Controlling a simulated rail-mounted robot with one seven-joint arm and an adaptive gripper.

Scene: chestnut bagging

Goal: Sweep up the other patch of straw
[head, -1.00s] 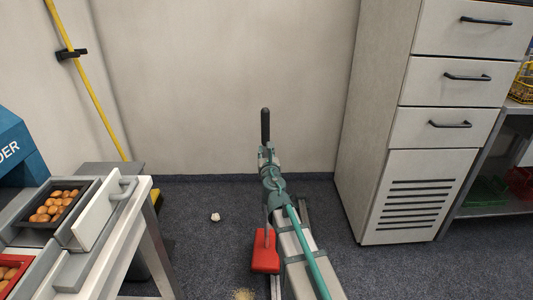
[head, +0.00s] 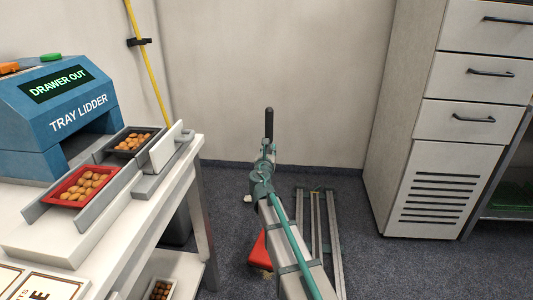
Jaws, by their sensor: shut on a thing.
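My gripper (head: 268,148) is shut on a tool with an upright black handle (head: 269,122). The tool's red head (head: 259,250) is down by the floor, left of my arm and partly hidden behind it. A small pale strip shows at the lower edge of the red head; I cannot tell whether it is bristles or straw. No separate straw patch is clearly visible now.
The worktable (head: 130,232) with the blue tray lidder (head: 60,110) stands left. A drawer cabinet (head: 440,130) stands right. A yellow pole (head: 147,62) is clipped to the wall. Rails (head: 318,235) run along the floor.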

